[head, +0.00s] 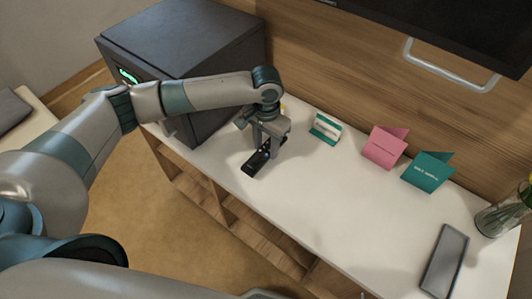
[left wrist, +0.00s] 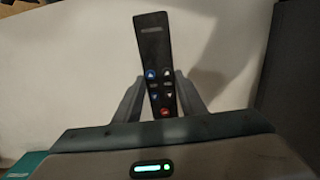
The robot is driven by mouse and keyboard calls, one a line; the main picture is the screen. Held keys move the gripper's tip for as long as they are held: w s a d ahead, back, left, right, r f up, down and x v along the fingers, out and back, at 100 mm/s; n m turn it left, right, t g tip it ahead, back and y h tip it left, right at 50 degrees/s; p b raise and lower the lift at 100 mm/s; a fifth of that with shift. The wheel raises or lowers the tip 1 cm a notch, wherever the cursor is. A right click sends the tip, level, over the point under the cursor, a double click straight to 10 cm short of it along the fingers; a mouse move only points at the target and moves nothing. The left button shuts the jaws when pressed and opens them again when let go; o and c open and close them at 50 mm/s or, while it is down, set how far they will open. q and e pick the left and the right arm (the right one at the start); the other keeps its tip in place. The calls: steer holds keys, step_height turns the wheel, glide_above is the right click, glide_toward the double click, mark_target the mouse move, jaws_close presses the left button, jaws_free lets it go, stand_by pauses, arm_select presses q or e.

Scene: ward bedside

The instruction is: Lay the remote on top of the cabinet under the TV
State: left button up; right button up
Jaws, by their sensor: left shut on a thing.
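The black remote (head: 255,163) is in my left gripper (head: 266,145), over the white top of the cabinet (head: 325,190) below the TV (head: 460,30). In the left wrist view the remote (left wrist: 154,50) stands between the two fingers of the left gripper (left wrist: 158,95), which are shut on its sides. Its blue, white and red buttons face that camera. I cannot tell whether the remote touches the cabinet top. My right gripper is not in view.
A dark box (head: 190,50) stands at the cabinet's left end. A green-and-white item (head: 326,129), a pink card (head: 385,147) and a green card (head: 428,171) stand along the back. A grey flat slab (head: 445,262) and a vase (head: 500,216) are at right. The middle is clear.

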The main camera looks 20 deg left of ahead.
mark_target(266, 150)
arm_select(q)
steer(key=shift+f+p, duration=0.55)
steer(key=shift+f, duration=1.45)
steer(key=shift+f, duration=0.1)
steer(key=o, duration=1.1)
steer(key=shift+o, duration=0.2)
